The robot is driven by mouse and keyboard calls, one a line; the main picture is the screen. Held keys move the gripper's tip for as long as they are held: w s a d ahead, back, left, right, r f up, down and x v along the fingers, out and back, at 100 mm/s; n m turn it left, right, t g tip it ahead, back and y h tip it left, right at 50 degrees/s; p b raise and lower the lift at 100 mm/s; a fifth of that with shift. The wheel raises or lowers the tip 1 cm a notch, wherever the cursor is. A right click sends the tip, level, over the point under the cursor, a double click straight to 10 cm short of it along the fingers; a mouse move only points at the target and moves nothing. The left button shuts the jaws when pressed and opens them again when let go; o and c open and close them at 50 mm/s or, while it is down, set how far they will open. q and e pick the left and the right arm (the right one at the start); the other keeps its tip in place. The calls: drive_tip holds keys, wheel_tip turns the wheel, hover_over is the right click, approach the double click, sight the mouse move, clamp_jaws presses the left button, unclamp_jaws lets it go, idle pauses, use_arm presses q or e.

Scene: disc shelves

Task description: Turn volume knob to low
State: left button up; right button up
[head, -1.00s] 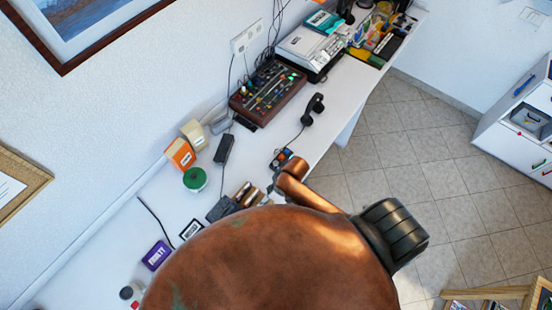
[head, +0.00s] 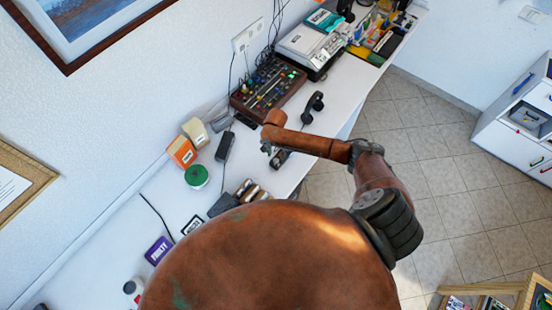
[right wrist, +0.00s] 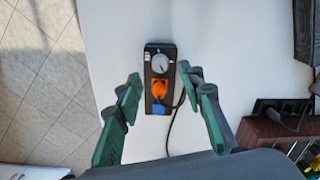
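A small dark box with a round grey volume knob (right wrist: 160,64) lies on the white table in the right wrist view. An orange part (right wrist: 159,90) and a blue part (right wrist: 158,109) sit below the knob. In the head view the box (head: 280,158) is partly hidden by my right arm. My right gripper (right wrist: 159,74) is open, with its green fingers to either side of the box and nothing between them touching. It shows small and partly hidden in the head view (head: 267,149). My left gripper is out of view.
A black telephone handset (head: 313,106) and a mixer with many knobs (head: 268,88) lie beyond my right arm. A black adapter (head: 226,146), a green-lidded tin (head: 197,176) and an orange box (head: 182,152) stand to the left. The table edge is close on the right.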

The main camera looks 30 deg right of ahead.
sight(276, 160)
wheel_tip(276, 160, down, 5)
drive_tip(key=shift+r, duration=0.1)
idle(0.3)
clamp_jaws()
